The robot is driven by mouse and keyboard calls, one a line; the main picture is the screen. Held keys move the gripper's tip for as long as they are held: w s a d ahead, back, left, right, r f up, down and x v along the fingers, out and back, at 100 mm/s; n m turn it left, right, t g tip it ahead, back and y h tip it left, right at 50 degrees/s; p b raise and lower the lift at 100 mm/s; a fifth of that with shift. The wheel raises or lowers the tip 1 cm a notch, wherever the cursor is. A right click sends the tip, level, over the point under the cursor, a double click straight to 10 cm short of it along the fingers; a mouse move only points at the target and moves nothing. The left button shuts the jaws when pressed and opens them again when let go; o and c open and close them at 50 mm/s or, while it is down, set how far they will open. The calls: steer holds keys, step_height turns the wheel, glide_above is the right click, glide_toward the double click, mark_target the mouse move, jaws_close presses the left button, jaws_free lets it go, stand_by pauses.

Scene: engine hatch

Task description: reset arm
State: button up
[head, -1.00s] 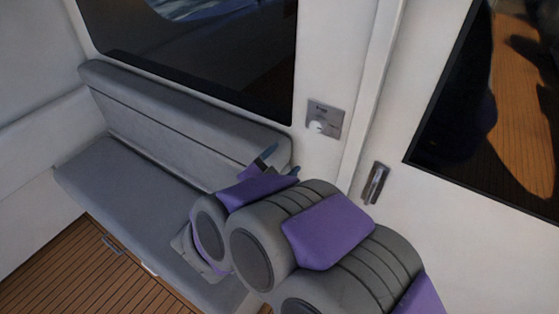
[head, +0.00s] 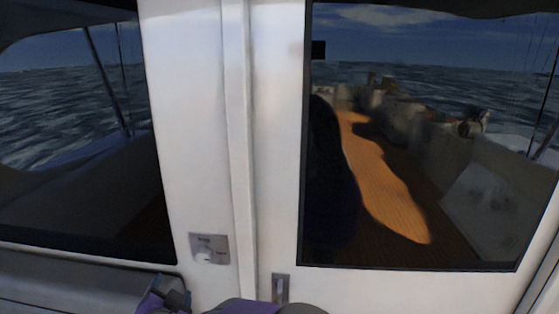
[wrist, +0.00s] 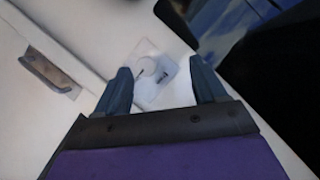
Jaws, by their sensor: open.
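My gripper (wrist: 162,88) is open and empty in the wrist view, its two blue-grey fingers spread apart. Between and beyond the fingertips is a wall plate with a round white knob (wrist: 148,67). The gripper does not appear to hold anything. In the head view my gripper (head: 172,296) is low at the bottom edge, partly cut off, with my purple and grey arm beside it. The knob plate (head: 209,249) shows on the white wall above and right of the gripper. I cannot tell the exact gap between fingers and plate.
A door handle (head: 281,288) is on the white door right of the plate; it also shows in the wrist view (wrist: 50,72). The door has a dark window (head: 400,200). Another window (head: 75,150) is at left, with a grey bench back (head: 60,280) below.

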steer(key=s+d+f+n+g+h, duration=0.1)
steer(key=s+d+g, duration=0.4)
steer(key=s+d, duration=0.5)
steer(key=s+d+f+n+g+h, duration=0.1)
steer(key=s+d+n+g, duration=0.1)
steer(key=s+d+g, duration=0.3)
steer(key=s+d+f+n+g+h, duration=0.1)
steer(key=s+d+g, duration=0.4)
steer(key=s+d, duration=0.9)
steer(key=d+n, duration=0.1)
steer(key=d, duration=0.9)
steer(key=shift+s+d+f+n+g, duration=0.2)
steer(key=shift+s+n+g, duration=0.1)
steer(key=shift+g, duration=0.1)
